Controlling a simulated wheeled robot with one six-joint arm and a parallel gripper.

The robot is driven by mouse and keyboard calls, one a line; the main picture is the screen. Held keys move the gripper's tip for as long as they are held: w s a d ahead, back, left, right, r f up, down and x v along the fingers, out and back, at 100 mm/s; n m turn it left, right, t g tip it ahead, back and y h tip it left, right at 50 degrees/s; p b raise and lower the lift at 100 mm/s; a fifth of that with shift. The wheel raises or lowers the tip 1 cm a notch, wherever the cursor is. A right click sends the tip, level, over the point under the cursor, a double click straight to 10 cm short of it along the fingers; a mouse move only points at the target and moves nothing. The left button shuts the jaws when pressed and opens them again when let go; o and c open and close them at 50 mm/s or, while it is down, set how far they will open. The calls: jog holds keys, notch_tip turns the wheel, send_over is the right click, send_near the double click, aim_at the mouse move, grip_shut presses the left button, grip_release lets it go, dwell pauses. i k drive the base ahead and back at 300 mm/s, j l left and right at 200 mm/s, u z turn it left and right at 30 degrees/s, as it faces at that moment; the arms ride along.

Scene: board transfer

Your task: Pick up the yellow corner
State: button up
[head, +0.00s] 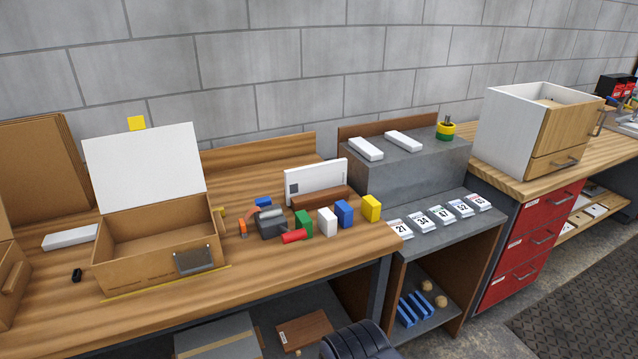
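A yellow block (371,208) stands on the wooden workbench (330,249) near its right end, at the right of a row of coloured blocks. A flat yellow piece (137,123) shows above the top edge of the raised white lid (146,162) of a cardboard box. I cannot tell for sure which of these is the yellow corner. My gripper is not in view.
A white panel (316,182) stands behind. The bench front right of the box is clear. A grey shelf unit (400,165) adjoins on the right.

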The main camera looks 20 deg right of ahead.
aim_at(371, 209)
jog(key=i+l+u, duration=0.25)
jog(key=l, duration=0.55)
jog(key=i+l+u, duration=0.1)
jog(key=l+u, duration=0.15)
jog(key=l, duration=0.55)
jog(key=l+u, duration=0.25)
jog(key=l, duration=0.6)
jog(key=i, duration=0.05)
